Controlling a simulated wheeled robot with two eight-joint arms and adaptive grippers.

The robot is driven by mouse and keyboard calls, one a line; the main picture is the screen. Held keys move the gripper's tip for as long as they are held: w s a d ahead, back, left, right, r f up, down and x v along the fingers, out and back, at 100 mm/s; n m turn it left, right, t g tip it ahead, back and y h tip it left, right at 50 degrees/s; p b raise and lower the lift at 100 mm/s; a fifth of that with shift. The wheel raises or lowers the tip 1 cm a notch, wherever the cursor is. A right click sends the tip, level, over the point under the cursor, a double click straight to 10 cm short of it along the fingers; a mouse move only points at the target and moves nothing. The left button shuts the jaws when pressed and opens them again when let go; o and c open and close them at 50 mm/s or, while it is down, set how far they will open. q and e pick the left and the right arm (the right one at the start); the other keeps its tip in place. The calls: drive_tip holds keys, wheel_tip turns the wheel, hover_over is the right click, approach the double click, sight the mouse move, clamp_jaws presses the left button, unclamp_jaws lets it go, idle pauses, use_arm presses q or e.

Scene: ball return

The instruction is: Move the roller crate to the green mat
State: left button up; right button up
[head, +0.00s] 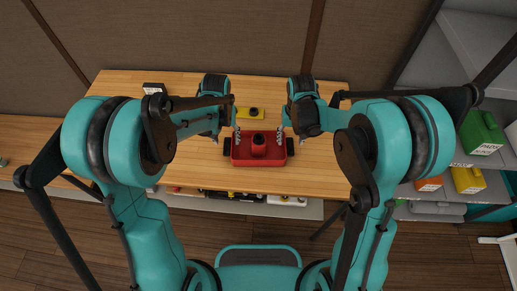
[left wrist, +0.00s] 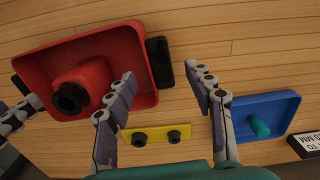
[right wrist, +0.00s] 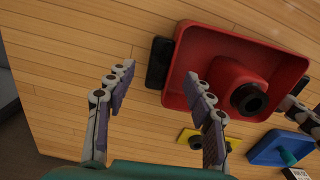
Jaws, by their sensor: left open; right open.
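The roller crate (head: 275,159) is a red open tray on the wooden table, with a black handle at each side and a red roller with a dark end inside. It fills much of both the left wrist view (left wrist: 128,38) and the right wrist view (right wrist: 202,40). My left gripper (head: 231,131) is open over the crate's left handle (left wrist: 160,64), which shows between its fingertips. My right gripper (head: 285,131) is open over the right handle (right wrist: 159,63), also between its fingertips. I cannot tell whether they touch. I see no green mat.
A yellow plate (head: 249,113) with dark knobs lies just behind the crate. A blue tray (left wrist: 277,106) with a green peg lies beside it, near a small sign (left wrist: 306,143). Shelves with a green box (head: 481,132) and a yellow bin (head: 468,180) stand at right.

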sight(228, 145)
use_arm(q)
drive_tip(key=shift+f, duration=2.35)
use_arm(e)
drive_tip(key=shift+f, duration=2.35)
use_arm(q)
clamp_jaws()
use_arm(e)
clamp_jaws()
